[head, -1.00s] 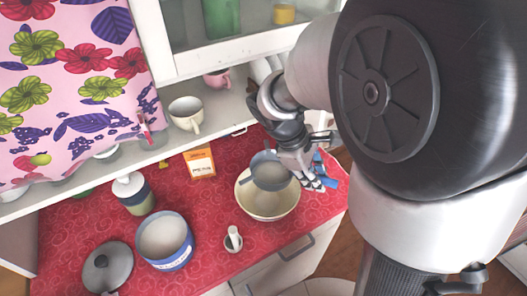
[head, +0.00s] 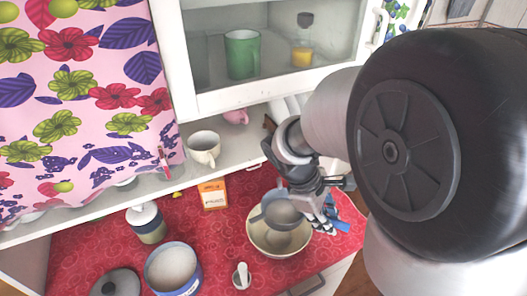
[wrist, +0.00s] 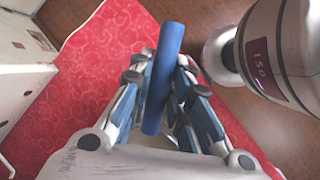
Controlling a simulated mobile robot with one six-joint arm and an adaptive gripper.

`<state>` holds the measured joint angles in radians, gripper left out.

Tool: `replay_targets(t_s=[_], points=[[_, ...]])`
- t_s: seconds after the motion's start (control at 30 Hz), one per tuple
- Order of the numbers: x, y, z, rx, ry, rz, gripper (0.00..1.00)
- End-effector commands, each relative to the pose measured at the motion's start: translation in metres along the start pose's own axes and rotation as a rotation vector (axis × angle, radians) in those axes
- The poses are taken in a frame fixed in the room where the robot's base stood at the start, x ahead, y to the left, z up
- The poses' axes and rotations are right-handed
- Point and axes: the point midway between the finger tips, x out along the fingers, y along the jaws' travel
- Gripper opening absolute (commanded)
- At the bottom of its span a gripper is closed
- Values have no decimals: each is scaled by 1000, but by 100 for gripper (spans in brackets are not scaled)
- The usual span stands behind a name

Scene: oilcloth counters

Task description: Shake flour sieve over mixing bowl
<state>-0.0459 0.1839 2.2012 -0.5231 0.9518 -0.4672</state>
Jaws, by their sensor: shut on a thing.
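My gripper (head: 325,218) is at the right side of the bowl, shut on the sieve's blue handle. In the wrist view the blue handle (wrist: 165,75) stands between the fingers of my gripper (wrist: 165,100). The sieve pan and most of the bowl are hidden there. Whether flour is in the sieve cannot be told.
A cream cup (head: 203,148) sits on the shelf behind.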

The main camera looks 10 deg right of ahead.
Motion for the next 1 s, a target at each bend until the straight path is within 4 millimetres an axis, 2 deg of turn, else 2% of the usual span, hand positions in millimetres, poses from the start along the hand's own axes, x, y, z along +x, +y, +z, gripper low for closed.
replay_targets(t_s=[0.1, 0.37, 0.47, 0.7, 0.8, 1.0], points=[[2, 10, 0, -1, 0, 0, 0], [2, 10, -1, -2, 1, 1, 0], [0, 0, 0, -4, 1, 2, 0], [-8, -38, 2, -4, 1, 2, 0], [-8, -45, 3, -3, 1, 2, 0], [-8, -46, 3, -1, 0, 1, 0]])
